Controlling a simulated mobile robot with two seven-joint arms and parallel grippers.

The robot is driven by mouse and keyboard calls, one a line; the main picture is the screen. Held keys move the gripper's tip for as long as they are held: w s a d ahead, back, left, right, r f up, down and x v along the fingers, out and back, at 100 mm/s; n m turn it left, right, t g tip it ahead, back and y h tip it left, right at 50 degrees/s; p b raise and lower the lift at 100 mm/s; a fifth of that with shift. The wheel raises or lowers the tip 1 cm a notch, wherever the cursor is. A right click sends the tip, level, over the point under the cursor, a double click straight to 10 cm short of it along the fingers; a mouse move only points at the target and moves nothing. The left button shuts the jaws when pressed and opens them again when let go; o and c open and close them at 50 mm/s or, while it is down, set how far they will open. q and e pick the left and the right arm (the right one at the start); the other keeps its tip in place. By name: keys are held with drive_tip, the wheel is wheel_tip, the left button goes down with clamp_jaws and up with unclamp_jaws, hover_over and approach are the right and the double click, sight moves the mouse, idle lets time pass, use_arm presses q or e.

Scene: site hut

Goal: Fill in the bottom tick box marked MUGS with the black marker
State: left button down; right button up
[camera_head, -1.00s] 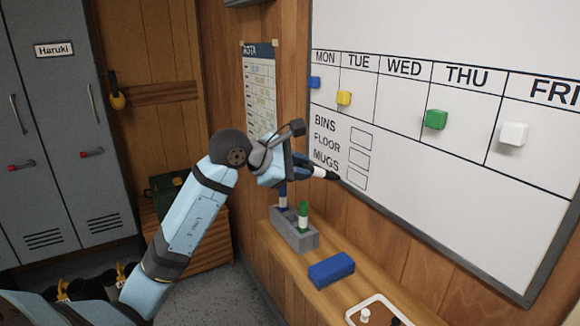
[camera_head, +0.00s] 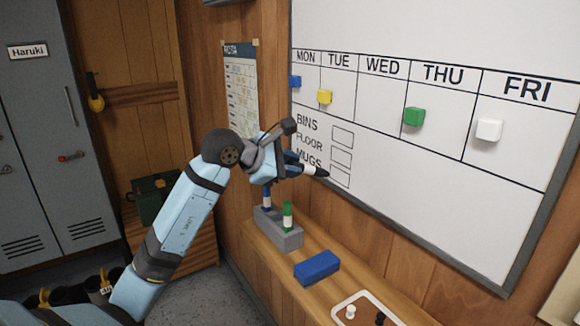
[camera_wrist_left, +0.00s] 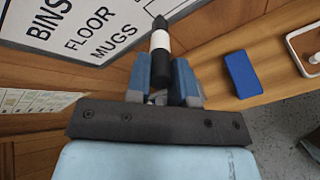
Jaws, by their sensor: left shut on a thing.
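My left gripper (camera_head: 295,164) is shut on the black marker (camera_head: 307,168), which has a white band and a dark tip. In the left wrist view the marker (camera_wrist_left: 160,42) sticks out between the fingers (camera_wrist_left: 161,78), tip forward. In the head view the tip shows at the left edge of the bottom tick box (camera_head: 341,178), beside the word MUGS (camera_head: 308,158). I cannot tell whether the tip touches the board. The visible part of that box is white. The boxes for BINS (camera_head: 343,136) and FLOOR (camera_head: 341,157) are also blank. My right gripper is out of view.
The whiteboard (camera_head: 400,170) carries several coloured cube magnets along its day row. Below, a wooden shelf (camera_head: 345,281) holds a grey marker holder (camera_head: 283,237) with a blue and a green marker, a blue eraser (camera_head: 317,267) and a white-rimmed tray (camera_head: 341,302).

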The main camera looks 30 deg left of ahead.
use_arm(q)
drive_tip(key=shift+w+d, duration=0.25)
drive_tip(key=shift+w, duration=0.35)
idle(0.4)
drive_tip(key=shift+s+d, duration=0.3)
drive_tip(key=shift+d, duration=0.1)
drive_tip(key=shift+s+d, duration=0.1)
drive_tip(key=shift+d, duration=0.5)
drive_tip(key=shift+s+d+b, duration=0.15)
drive_tip(key=shift+d+b, duration=0.15)
drive_tip(key=shift+d, duration=0.2)
idle(0.3)
